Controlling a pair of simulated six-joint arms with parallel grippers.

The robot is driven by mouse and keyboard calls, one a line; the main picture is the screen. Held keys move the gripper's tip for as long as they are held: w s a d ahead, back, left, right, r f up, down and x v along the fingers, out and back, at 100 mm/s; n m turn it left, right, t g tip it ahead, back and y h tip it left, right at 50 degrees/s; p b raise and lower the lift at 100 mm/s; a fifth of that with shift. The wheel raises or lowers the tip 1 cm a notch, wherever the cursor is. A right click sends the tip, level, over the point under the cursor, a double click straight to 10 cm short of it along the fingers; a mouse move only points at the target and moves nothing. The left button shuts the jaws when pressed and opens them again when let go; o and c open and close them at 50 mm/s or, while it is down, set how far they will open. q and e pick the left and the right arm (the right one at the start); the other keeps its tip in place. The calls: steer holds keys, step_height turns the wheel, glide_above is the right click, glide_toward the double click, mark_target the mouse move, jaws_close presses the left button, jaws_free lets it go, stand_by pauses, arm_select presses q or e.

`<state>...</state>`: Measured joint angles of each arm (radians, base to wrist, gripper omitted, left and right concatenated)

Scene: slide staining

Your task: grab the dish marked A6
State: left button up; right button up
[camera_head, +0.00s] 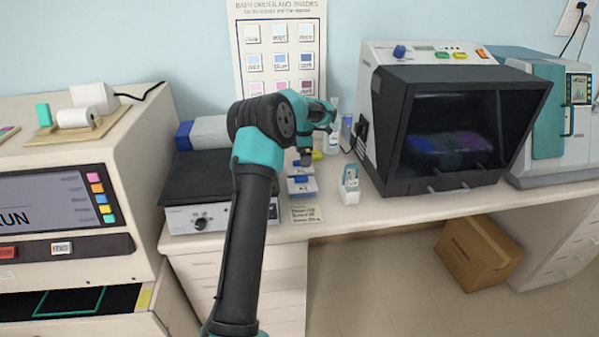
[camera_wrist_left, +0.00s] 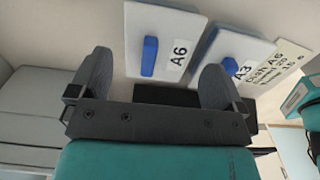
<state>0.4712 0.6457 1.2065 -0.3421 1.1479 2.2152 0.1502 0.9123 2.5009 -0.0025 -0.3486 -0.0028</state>
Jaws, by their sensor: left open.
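The dish marked A6 (camera_wrist_left: 172,72) is a white block-like dish with a blue handle bar on top. In the left wrist view it lies ahead of and between the fingers of my left gripper (camera_wrist_left: 158,74), which is open and empty. The dish marked A3 (camera_wrist_left: 242,50), similar with a blue bar, sits beside it to the right. In the head view my left gripper (camera_head: 306,160) is above the rear of the two dishes, the A6 dish (camera_head: 300,171), and partly hides it. The A3 dish (camera_head: 302,188) is in front of it.
A printed paper (camera_head: 307,214) lies at the counter's front edge. A hotplate-like box (camera_head: 225,218) stands left of the dishes. A small white and teal holder (camera_head: 349,186) and a dark-windowed cabinet (camera_head: 385,150) stand right. A bottle (camera_head: 332,142) is behind.

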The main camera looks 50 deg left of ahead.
arm_select(q)
steer(key=shift+f, duration=0.3)
steer(key=shift+s+f, duration=0.1)
steer(key=shift+f, duration=2.4)
steer(key=shift+c, duration=0.4)
steer(key=c, duration=0.6)
steer(key=shift+r, duration=0.1)
step_height(320, 180, up, 10)
